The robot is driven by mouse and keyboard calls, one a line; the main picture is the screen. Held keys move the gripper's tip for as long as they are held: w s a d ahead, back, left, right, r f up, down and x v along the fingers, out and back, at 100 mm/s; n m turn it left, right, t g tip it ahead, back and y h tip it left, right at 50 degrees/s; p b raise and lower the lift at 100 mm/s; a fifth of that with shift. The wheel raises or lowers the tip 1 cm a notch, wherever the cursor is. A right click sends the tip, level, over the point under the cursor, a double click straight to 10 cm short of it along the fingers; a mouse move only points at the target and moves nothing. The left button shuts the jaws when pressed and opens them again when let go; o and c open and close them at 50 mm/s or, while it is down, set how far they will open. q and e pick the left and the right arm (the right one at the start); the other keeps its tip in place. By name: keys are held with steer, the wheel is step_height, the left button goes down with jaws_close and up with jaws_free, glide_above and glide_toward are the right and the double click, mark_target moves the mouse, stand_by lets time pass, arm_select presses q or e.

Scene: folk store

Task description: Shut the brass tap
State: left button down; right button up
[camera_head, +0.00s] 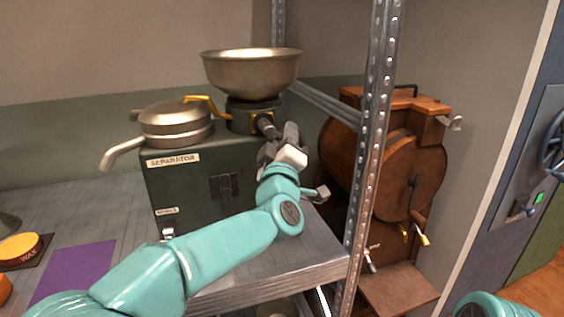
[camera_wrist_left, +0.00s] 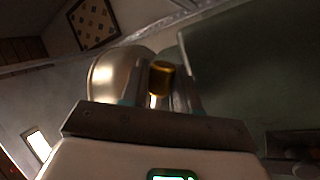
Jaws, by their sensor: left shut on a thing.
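The dark green separator (camera_head: 200,185) stands on the shelf with a wide metal bowl (camera_head: 251,72) above it. The brass tap (camera_head: 262,122) sits below the bowl, mostly hidden behind my left gripper (camera_head: 267,130). In the left wrist view, its rounded brass end (camera_wrist_left: 161,78) shows between the two fingers of the left gripper (camera_wrist_left: 158,90). The left gripper is shut on it. How far the tap is turned is hidden. A curved brass piece (camera_head: 205,102) runs from the bowl's base toward the lidded metal pot (camera_head: 174,122). My right gripper is out of view.
A perforated metal post (camera_head: 372,130) stands close to the right of my left arm. A wooden machine (camera_head: 385,165) with a crank stands behind it. A purple mat (camera_head: 75,272) and a round yellow-topped tin (camera_head: 20,247) lie on the shelf at left.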

arm_select(q)
steer(key=shift+d+n+t+y+b, duration=0.2)
steer(key=shift+n+t+y+b, duration=0.3)
steer(key=shift+n+b, duration=0.45)
steer(key=n, duration=0.1)
steer(key=n+y, duration=0.1)
steer(key=shift+d+r+n+t+b, duration=0.1)
steer(key=shift+r+n+t+b, duration=0.2)
steer(key=shift+r+n+b, duration=0.1)
steer(key=shift+r+n+t+y+b, duration=0.15)
steer(key=shift+r+n+y+b, duration=0.2)
steer(key=shift+n+y, duration=0.65)
steer(key=shift+r+n+t+y+b, duration=0.15)
steer(key=shift+r+n+y, duration=0.3)
steer(key=shift+n, duration=1)
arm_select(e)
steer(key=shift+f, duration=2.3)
arm_select(q)
steer(key=shift+y, duration=0.25)
steer(key=c, duration=1)
jaws_free()
steer(key=shift+o, duration=0.2)
